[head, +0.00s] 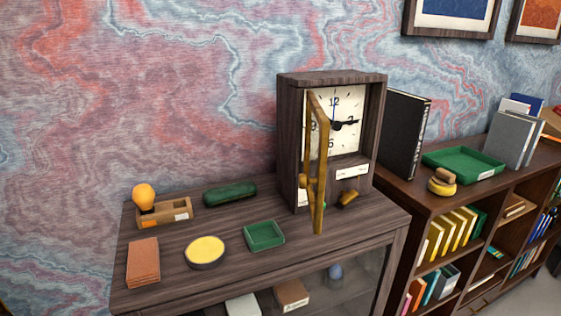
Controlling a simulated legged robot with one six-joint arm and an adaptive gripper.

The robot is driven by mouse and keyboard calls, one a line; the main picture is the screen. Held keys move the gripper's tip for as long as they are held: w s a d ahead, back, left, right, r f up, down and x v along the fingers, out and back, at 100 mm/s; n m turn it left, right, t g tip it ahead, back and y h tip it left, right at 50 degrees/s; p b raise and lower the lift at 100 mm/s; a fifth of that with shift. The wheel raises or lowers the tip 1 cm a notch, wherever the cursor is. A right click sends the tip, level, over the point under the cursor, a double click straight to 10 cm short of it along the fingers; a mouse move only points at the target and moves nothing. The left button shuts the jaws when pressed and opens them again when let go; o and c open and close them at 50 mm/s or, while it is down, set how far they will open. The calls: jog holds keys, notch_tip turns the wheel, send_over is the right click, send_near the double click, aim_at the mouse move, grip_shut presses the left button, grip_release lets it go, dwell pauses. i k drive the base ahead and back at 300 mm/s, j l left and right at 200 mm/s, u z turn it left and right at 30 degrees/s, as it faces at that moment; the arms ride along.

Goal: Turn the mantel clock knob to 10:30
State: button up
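The mantel clock (288,140) is a tall dark wood case standing upright on the cabinet top. A small brass knob (348,198) sits low on the clock front, under a white label (352,171). Another round brass piece (304,181) shows at the door frame. My gripper is not in view.
On the cabinet top (225,224) left of the clock are a green tray (264,236), a yellow-topped round tin (205,251), a green case (230,194), a wooden holder (166,212) and brown notebooks (143,262). A black binder (404,135) stands right of the clock.

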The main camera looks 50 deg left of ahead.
aim_at(338, 125)
jog(key=j+u, duration=0.1)
jog(key=u, duration=1.25)
jog(key=j+u, duration=0.35)
jog(key=u, duration=0.15)
jog(key=k, duration=0.05)
